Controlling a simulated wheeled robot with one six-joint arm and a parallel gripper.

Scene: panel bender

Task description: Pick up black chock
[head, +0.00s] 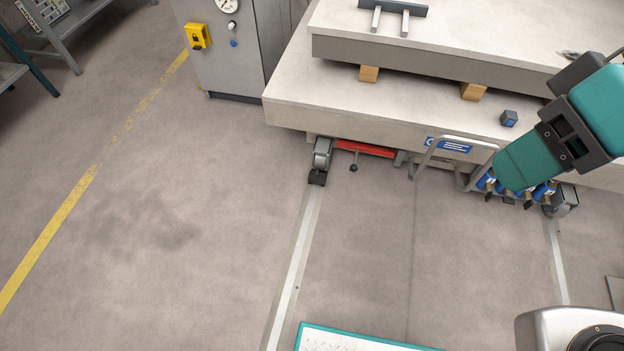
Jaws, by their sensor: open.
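A small black block (317,177), which looks like the black chock, is on the floor at the foot of the grey caster at the front left of the pale bench. I cannot tell clearly where it ends and the caster wheel begins. My arm reaches in from the right edge with teal and dark grey links, well to the right of this block. My gripper's fingertips are not visible.
The pale bench (390,105) fills the upper right. Under its front edge are a red bar (366,148), a grey tube frame (465,142) and several blue cylinders. A dark blue-topped block (508,118) sits on the bench. The floor (200,250) at left is clear.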

